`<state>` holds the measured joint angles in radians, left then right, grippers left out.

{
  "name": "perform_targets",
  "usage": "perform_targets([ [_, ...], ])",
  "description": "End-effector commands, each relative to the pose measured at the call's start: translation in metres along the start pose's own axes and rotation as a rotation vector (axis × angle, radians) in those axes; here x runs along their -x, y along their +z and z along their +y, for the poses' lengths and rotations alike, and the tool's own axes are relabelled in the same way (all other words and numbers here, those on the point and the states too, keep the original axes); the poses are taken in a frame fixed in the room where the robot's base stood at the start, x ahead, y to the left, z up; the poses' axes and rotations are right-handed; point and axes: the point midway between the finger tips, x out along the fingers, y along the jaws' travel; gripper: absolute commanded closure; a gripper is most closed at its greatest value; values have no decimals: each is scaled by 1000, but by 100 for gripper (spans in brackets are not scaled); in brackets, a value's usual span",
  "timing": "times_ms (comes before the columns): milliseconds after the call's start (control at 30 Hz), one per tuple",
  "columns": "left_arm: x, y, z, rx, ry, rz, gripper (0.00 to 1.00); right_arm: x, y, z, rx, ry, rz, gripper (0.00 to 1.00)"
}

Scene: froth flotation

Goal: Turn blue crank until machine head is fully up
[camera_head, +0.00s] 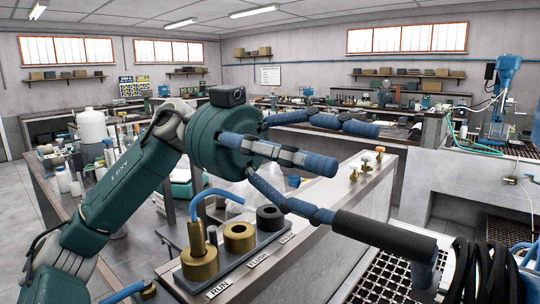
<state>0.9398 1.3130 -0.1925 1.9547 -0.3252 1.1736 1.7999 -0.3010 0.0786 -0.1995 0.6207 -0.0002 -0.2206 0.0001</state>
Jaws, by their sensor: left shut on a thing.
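My left gripper (345,175) reaches in from the left on a green arm, with its dark blue fingers pointing right. The lower finger meets the near end of a black cylindrical handle (385,236), and the gripper is shut on it. The exact contact is hard to see. A blue machine (507,75) stands at the back right. My right gripper is not in view.
Black coiled hoses (480,270) lie at the lower right. A grating (375,280) lies under the handle. A white bottle (91,127) stands on the left bench.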

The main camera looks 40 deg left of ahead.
Motion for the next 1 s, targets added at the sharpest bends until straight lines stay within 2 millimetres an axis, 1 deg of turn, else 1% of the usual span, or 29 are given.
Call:
perform_targets([
  [33,6,-15,-1,-5,-4,27,44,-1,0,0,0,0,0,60],
  [67,8,-15,0,-6,-3,26,47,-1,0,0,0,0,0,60],
  [100,11,-15,0,-5,-2,26,53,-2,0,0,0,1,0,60],
  [133,13,-15,0,-5,-1,26,63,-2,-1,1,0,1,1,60],
  [267,21,-13,2,-5,3,25,63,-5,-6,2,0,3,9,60],
  [533,39,-9,2,-2,5,23,63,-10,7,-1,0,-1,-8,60],
  [800,58,-7,3,-2,6,21,63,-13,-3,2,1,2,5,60],
  [1000,72,-7,3,-2,7,22,63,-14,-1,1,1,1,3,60],
])
